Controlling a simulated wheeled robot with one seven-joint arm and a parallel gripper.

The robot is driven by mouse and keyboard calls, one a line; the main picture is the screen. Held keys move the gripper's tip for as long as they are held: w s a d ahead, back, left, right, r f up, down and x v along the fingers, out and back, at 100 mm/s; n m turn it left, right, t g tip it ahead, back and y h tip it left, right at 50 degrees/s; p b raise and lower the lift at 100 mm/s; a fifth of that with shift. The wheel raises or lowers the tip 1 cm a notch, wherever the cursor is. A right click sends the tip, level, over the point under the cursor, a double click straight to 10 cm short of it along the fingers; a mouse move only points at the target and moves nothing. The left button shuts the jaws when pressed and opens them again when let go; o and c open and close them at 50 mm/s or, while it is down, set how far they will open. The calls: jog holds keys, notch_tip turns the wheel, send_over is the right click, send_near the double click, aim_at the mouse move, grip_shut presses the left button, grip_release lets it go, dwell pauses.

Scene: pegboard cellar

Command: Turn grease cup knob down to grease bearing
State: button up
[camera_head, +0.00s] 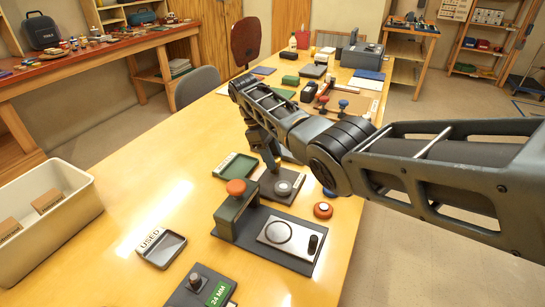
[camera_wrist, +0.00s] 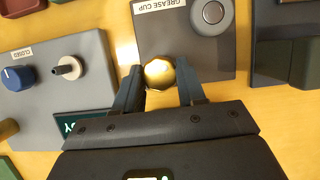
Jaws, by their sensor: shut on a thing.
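The grease cup plate is a dark grey board (camera_wrist: 190,50) with a white GREASE CUP label. It carries a round grey disc with a lighter centre (camera_wrist: 209,14). A brass round knob (camera_wrist: 160,73) stands at the plate's near edge. My gripper (camera_wrist: 159,69) is shut on this knob, one finger on each side, seen from above. In the head view my gripper (camera_head: 269,160) points down at the board (camera_head: 267,191) beside the grey disc (camera_head: 283,187). The brass knob is hidden there by my gripper, and whatever lies under the knob is hidden too.
Left of the plate in the wrist view is a grey board (camera_wrist: 35,75) with a blue knob (camera_wrist: 16,78) and a CLOSED label. Nearby are a green tray (camera_head: 236,165), a red-knobbed fixture (camera_head: 236,203), a USED tray (camera_head: 161,248) and a cream bin (camera_head: 45,235). The table's left middle is clear.

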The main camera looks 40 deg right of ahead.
jog(key=m, duration=0.2)
jog(key=m+y+b, duration=0.1)
jog(key=m, duration=0.1)
jog(key=shift+d+f+y, duration=0.1)
jog(key=shift+y, duration=0.2)
jog(key=shift+m+y+b, duration=0.3)
jog(key=shift+m+y, duration=0.3)
jog(key=shift+m, duration=1)
jog(key=o, duration=1.1)
jog(key=shift+d, duration=0.1)
jog(key=shift+c, duration=0.2)
jog(key=shift+r, duration=0.2)
jog(key=b+v, duration=0.2)
jog(key=v, duration=0.5)
jog(key=shift+w+r, duration=0.2)
jog(key=shift+r, duration=0.05)
